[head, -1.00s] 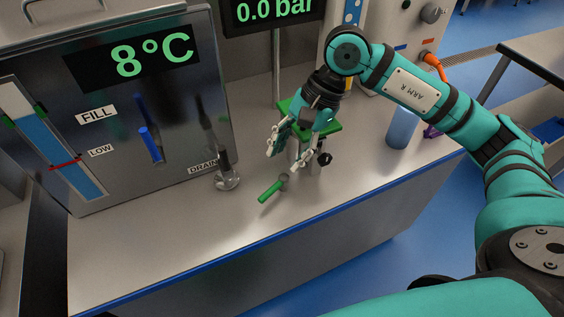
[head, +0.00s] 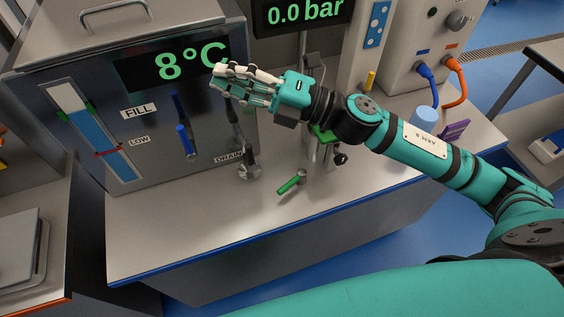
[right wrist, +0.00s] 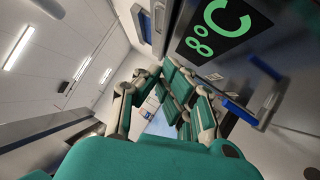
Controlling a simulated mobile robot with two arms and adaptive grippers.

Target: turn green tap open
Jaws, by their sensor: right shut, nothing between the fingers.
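The green tap handle (head: 291,184) sticks out low over the bench top, slanting toward the front left from a small metal fitting, with nothing touching it. My right gripper (head: 217,82) is shut and empty. It is raised well above and left of the green handle, its fingers pointing left in front of the tank's temperature display. In the right wrist view its fingers (right wrist: 165,95) show with the display beyond them, and the green handle is not seen there. My left gripper is out of view.
The steel tank (head: 90,110) carries a blue FILL lever (head: 183,141) and a dark DRAIN tap (head: 248,170). A green platform (head: 322,134) with a black knob (head: 340,159) stands behind the green handle. A blue cup (head: 424,119) stands at right. The front bench top is clear.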

